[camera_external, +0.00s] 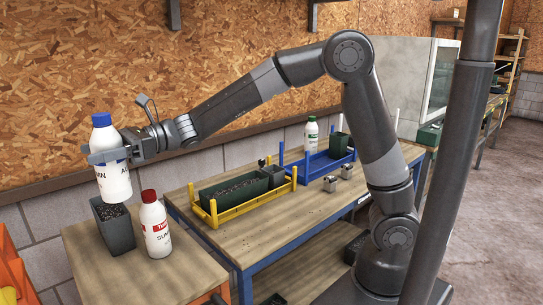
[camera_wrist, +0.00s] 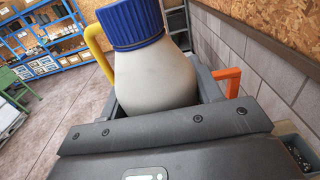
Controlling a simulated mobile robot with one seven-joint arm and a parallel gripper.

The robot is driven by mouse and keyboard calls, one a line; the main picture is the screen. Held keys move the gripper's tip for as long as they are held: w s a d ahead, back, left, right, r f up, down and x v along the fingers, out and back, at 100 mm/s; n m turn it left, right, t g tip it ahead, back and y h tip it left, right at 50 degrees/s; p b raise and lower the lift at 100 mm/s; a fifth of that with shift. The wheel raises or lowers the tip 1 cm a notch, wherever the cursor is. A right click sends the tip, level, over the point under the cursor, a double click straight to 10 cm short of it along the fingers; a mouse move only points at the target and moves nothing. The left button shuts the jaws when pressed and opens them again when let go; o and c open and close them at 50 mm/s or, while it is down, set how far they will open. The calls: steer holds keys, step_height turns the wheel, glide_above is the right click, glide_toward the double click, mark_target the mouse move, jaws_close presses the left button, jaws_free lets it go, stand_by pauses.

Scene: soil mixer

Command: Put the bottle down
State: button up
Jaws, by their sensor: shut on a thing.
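A white bottle with a blue cap (camera_external: 114,178) is upright in my gripper (camera_external: 108,154). My gripper is shut around its upper body. The bottle is in the air, with its lower end in front of and above the dark square pot at the left of the wooden table. In the wrist view the blue-capped bottle (camera_wrist: 152,65) fills the upper middle, between the fingers of my gripper (camera_wrist: 165,92). Its lower part is hidden there by my gripper.
The dark pot of soil (camera_external: 115,230) and a white bottle with a red cap (camera_external: 155,226) stand close together on the near wooden table (camera_external: 150,275). A yellow rack (camera_external: 245,200) with a soil planter and a blue rack (camera_external: 320,165) stand on the workbench (camera_external: 265,232). The near table's right front is clear.

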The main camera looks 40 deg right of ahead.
steer(key=s+a+f+n+g, duration=0.1)
steer(key=s+a+g, duration=0.1)
steer(key=s+a, duration=0.6)
step_height(320, 180, down, 21)
steer(key=d, duration=0.1)
steer(key=shift+s+d+r, duration=0.15)
steer(key=shift+s+d, duration=0.15)
steer(key=shift+s, duration=0.1)
steer(key=o, duration=1.4)
steer(key=shift+f, duration=0.2)
steer(key=shift+c, duration=0.2)
